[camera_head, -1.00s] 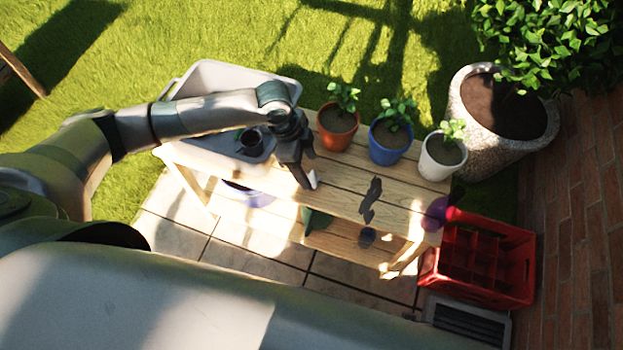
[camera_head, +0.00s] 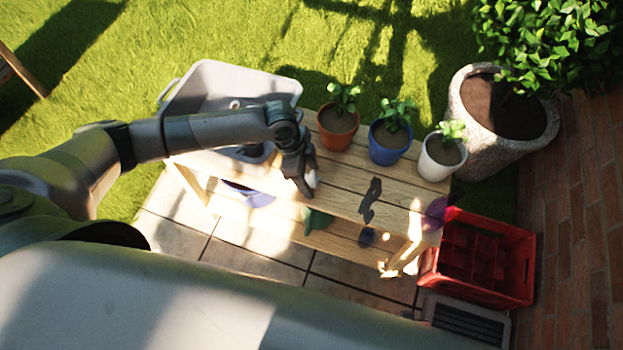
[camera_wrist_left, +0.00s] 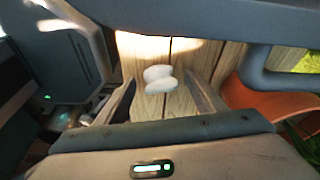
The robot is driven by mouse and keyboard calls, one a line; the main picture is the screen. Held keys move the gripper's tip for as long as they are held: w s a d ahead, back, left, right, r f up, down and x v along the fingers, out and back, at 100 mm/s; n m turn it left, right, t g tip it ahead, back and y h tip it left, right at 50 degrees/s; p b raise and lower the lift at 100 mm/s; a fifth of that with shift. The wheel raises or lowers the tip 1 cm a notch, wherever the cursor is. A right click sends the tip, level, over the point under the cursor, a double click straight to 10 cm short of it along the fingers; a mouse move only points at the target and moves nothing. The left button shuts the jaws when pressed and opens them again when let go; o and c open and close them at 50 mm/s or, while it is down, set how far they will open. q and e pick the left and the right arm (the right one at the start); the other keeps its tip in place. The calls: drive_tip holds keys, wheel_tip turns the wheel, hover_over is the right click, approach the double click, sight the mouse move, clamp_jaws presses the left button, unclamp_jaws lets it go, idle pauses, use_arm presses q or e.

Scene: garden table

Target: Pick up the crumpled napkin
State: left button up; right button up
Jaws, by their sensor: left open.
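The crumpled napkin (camera_wrist_left: 158,79) is a small white lump on the wooden table planks in the left wrist view. In the head view only a bit of white (camera_head: 313,179) shows beside my gripper's fingers; the rest is hidden. My left gripper (camera_head: 306,192) points down over the table's left part. It is open, and in the left wrist view its fingers (camera_wrist_left: 160,91) stand on either side of the napkin, with gaps showing. How far above the planks the fingertips are I cannot tell. My right gripper is not in view.
Terracotta (camera_head: 338,128), blue (camera_head: 390,143) and white (camera_head: 442,154) plant pots line the table's (camera_head: 345,172) back edge, the terracotta one close to my gripper. A grey basin (camera_head: 185,92) is at the left. A red crate (camera_head: 480,290) stands on the ground at right.

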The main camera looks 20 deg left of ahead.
sight(314, 177)
idle(0.3)
use_arm(q)
drive_tip(key=c, duration=1.1)
drive_tip(key=shift+c, duration=0.3)
drive_tip(key=shift+r, duration=0.2)
drive_tip(key=shift+r, duration=0.55)
wheel_tip(314, 177, up, 2)
drive_tip(key=shift+r, duration=0.25)
drive_tip(key=s+d+r, duration=0.5)
drive_tip(key=s+r, duration=0.2)
drive_tip(key=s, duration=0.3)
drive_tip(key=shift+s+d, duration=0.15)
drive_tip(key=shift+s, duration=0.05)
